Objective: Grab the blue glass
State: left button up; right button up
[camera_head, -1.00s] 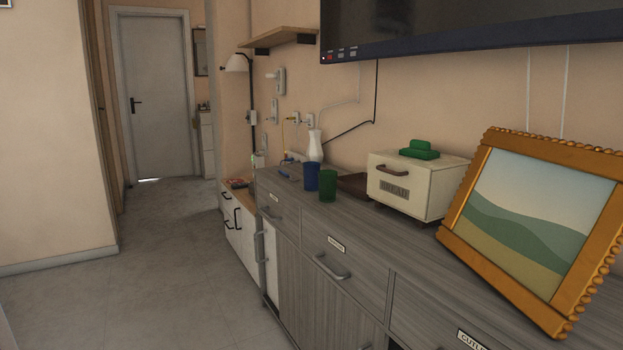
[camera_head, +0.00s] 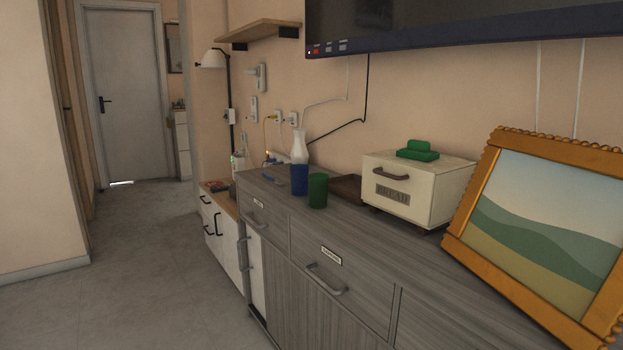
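The blue glass (camera_head: 299,180) stands upright on the grey wooden sideboard (camera_head: 400,245), near its far end. A green glass (camera_head: 318,191) stands just to its right and nearer to me. A white vase (camera_head: 299,145) shows directly behind and above the blue glass. Neither of my grippers is in view.
A cream bread box (camera_head: 412,190) with a green butter dish (camera_head: 417,151) on top stands right of the glasses. A large orange picture frame (camera_head: 470,192) leans at the right. A wall-mounted screen (camera_head: 460,25) hangs above. Open floor (camera_head: 140,270) lies left of the sideboard.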

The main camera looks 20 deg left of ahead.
aim_at(299, 173)
jog(key=i+j+z, duration=0.3)
jog(key=j+z, duration=0.15)
jog(key=j, duration=0.6)
jog(key=i+j+z, duration=0.1)
jog(key=j+z, duration=0.35)
jog(key=j, duration=0.65)
jog(key=j+z, duration=0.5)
jog(key=j, duration=0.65)
jog(key=k, duration=0.1)
